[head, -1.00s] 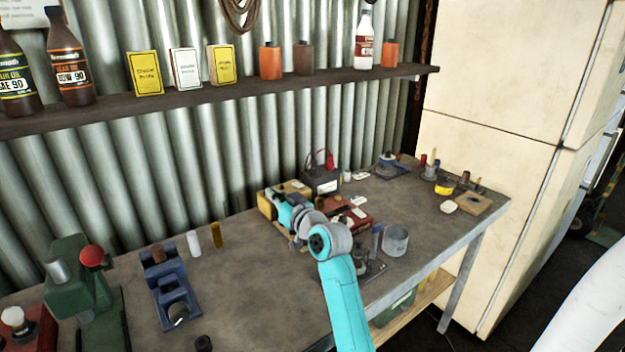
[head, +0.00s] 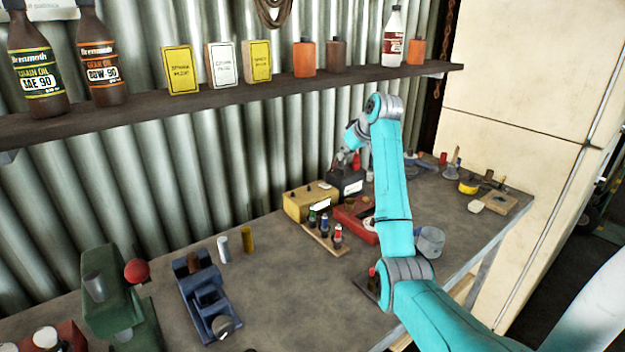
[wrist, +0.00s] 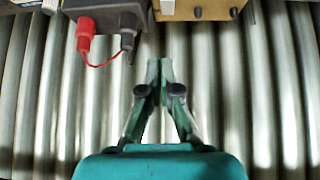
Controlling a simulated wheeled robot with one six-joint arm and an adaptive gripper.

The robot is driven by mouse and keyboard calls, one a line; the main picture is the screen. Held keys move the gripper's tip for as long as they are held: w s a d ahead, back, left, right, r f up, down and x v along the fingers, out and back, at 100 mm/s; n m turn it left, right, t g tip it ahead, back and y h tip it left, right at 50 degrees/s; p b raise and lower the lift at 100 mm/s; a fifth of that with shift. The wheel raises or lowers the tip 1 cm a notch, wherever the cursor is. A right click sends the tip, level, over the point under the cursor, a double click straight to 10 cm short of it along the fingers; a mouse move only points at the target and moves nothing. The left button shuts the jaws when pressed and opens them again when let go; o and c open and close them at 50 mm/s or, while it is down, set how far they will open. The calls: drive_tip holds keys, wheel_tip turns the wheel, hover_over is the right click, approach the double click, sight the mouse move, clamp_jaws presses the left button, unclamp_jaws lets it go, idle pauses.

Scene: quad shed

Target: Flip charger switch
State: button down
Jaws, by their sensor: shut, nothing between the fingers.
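A dark grey box (head: 345,182) with a red clip or lead on top stands at the back of the bench. A yellow box (head: 311,203) stands just left of it. I cannot tell which is the charger, and no switch is clearly visible. In the wrist view, the grey box (wrist: 103,12) shows a red and a black terminal cap and a red wire; the tan box (wrist: 200,9) is at its right. My gripper (wrist: 158,68) is shut and empty, against a backdrop of corrugated wall. In the head view, my gripper (head: 342,160) is just above the grey box, small and partly obscured.
A red tray (head: 354,224) and a rack of small coloured items (head: 325,232) lie in front of the boxes. A grey can (head: 429,242) is right of my arm. A shelf (head: 240,98) with bottles runs above.

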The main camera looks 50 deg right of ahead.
drive_tip(key=shift+w+a+r+y, duration=0.15)
drive_tip(key=shift+w+a+y, duration=0.25)
drive_tip(key=shift+a, duration=0.1)
hover_over(323, 185)
drive_tip(key=s, duration=0.2)
drive_tip(key=f, duration=0.7)
drive_tip(key=shift+a+f, duration=0.2)
drive_tip(key=shift+f, duration=0.15)
wheel_tip(323, 185, down, 2)
drive_tip(key=shift+f, duration=0.25)
drive_tip(key=shift+s+f, duration=0.15)
drive_tip(key=shift+f, duration=0.75)
